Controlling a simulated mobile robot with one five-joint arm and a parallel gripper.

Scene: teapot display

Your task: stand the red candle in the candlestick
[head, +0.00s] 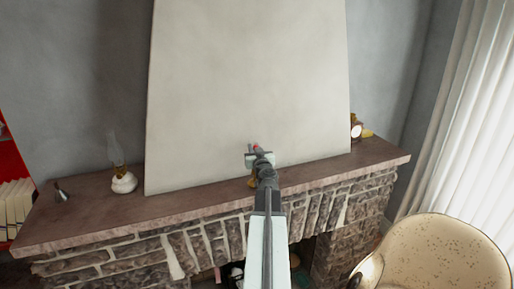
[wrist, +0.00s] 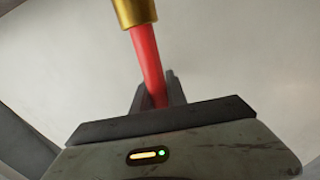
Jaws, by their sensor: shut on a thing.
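My gripper (head: 257,155) is over the mantel shelf, in front of the large pale panel. It is shut on the red candle, and a small red bit of the candle (head: 257,147) shows above the jaws. In the wrist view the candle (wrist: 147,55) runs up from between the fingers (wrist: 154,90), slightly tilted in the picture. Its far end meets a brass cup (wrist: 135,12), cut off by the frame's top; I cannot tell if it is seated inside. A brass piece, seemingly the candlestick (head: 251,182), shows below my gripper, mostly hidden by the arm.
An oil lamp (head: 123,181) and a small dark metal object (head: 61,194) stand left on the mantel (head: 215,201). A clock (head: 356,129) stands at the right end. The pale panel (head: 245,80) rises close behind. An armchair (head: 435,262) is at lower right.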

